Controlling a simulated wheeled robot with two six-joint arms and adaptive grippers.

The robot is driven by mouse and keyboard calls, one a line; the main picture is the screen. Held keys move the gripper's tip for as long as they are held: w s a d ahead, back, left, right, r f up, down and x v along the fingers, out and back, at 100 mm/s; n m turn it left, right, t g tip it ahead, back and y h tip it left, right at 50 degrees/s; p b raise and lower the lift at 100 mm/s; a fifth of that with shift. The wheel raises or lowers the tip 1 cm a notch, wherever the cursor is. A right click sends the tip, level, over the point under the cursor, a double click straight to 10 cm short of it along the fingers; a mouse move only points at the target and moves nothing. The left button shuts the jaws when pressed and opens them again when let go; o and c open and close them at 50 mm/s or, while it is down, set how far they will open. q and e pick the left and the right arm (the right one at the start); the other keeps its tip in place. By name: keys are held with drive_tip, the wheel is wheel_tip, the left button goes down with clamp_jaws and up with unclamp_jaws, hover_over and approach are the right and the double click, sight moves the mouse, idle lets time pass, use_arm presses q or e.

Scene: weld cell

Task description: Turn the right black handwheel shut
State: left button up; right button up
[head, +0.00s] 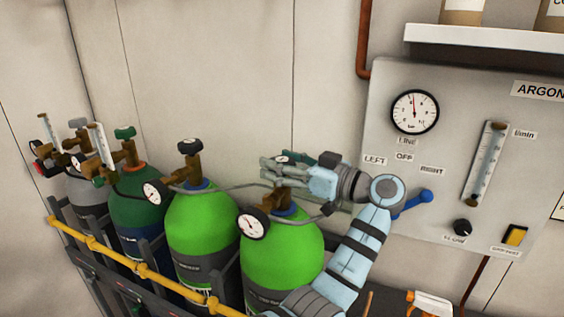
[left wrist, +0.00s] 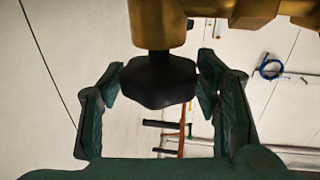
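The right black handwheel (left wrist: 158,80) sits on a brass valve (left wrist: 210,12) in the left wrist view. My left gripper (left wrist: 159,88) has one finger on each side of it, with no clear gap between the pads and the wheel. In the head view my left gripper (head: 277,169) is at the top of the right bright green cylinder (head: 282,255) and mostly hides this wheel. Another black handwheel (head: 190,146) stands uncovered on the bright green cylinder (head: 203,232) to the left. My right gripper is not in view.
A dark green cylinder (head: 137,208) and a grey one (head: 86,192) stand further left, behind a yellow rail (head: 130,264). A pressure gauge (head: 252,223) is close below my left gripper. The argon panel (head: 460,120) with a blue lever (head: 412,203) is to the right.

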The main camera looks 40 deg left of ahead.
use_arm(q)
drive_tip(key=c, duration=0.7)
drive_tip(key=shift+f+m+t, duration=0.1)
drive_tip(key=shift+m+t, duration=0.2)
drive_tip(key=shift+t, duration=0.3)
drive_tip(key=m+t+b, duration=0.1)
drive_tip(key=m+t, duration=0.1)
drive_tip(key=shift+t, duration=0.4)
drive_tip(key=m+t, duration=0.1)
drive_tip(key=t, duration=0.1)
drive_tip(key=shift+m+t+b, duration=0.3)
drive_tip(key=shift+t, duration=0.1)
drive_tip(key=m+t+h, duration=0.1)
drive_tip(key=t, duration=0.1)
drive_tip(key=m+t+h+p, duration=0.1)
drive_tip(key=shift+r+m+t, duration=0.2)
drive_tip(key=shift+m+t, duration=0.1)
drive_tip(key=shift+t, duration=0.1)
drive_tip(key=m+t+h+p, duration=0.1)
drive_tip(key=m+t+h, duration=0.1)
drive_tip(key=t, duration=0.1)
drive_tip(key=shift+m+p, duration=0.3)
drive_tip(key=shift+m+t+h, duration=0.3)
drive_tip(key=shift+t, duration=0.1)
drive_tip(key=shift+f+t, duration=0.1)
drive_tip(key=shift+t, duration=0.2)
